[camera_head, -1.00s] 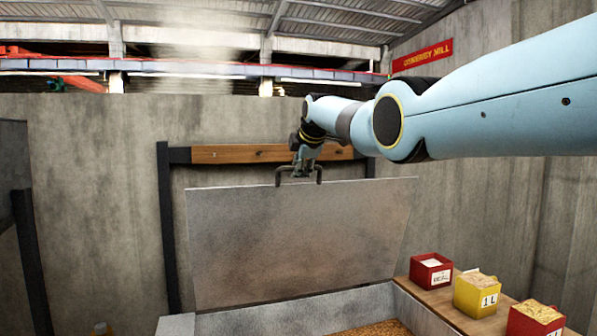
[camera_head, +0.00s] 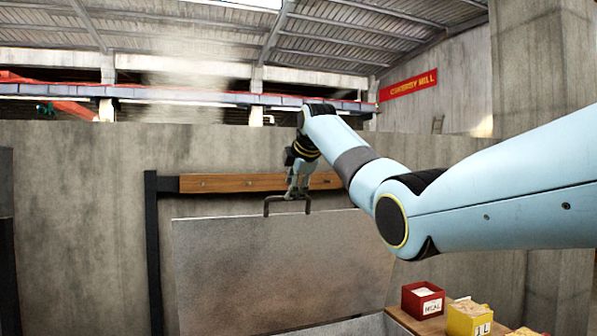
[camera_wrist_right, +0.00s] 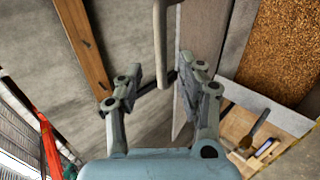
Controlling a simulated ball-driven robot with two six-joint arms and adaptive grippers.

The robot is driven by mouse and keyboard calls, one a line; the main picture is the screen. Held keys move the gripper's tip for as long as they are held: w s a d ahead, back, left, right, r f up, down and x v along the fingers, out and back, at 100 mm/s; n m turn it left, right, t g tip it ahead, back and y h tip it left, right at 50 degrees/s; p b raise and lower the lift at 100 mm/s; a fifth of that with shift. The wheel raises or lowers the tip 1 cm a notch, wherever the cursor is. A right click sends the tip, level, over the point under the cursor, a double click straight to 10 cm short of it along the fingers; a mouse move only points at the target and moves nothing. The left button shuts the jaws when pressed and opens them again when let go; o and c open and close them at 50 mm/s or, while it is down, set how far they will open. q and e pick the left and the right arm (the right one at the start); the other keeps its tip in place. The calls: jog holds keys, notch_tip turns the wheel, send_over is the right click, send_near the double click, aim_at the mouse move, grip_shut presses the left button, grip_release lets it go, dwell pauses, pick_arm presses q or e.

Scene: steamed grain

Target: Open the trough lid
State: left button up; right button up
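The trough lid (camera_head: 280,265) is a large grey panel standing raised, close to upright, behind the trough in the head view. Its dark bar handle (camera_head: 287,199) sits on the top edge. My right gripper (camera_head: 298,188) is at this handle. In the right wrist view, its two fingers (camera_wrist_right: 161,82) are spread apart, with the handle bar (camera_wrist_right: 160,45) between them and a gap on each side. The lid shows there as a narrow panel (camera_wrist_right: 203,35). The trough's brown grain (camera_wrist_right: 285,45) also shows in the wrist view. My left gripper is out of view.
A wooden beam (camera_head: 225,183) on dark posts stands behind the lid, against the concrete wall. A red box (camera_head: 422,300) and a yellow box (camera_head: 468,318) stand on a wooden shelf at the lower right. A scoop-like tool (camera_wrist_right: 260,125) lies on wood in the wrist view.

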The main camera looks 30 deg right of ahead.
jog(key=v, duration=0.5)
jog(key=shift+s+r, duration=0.25)
jog(key=shift+r, duration=0.05)
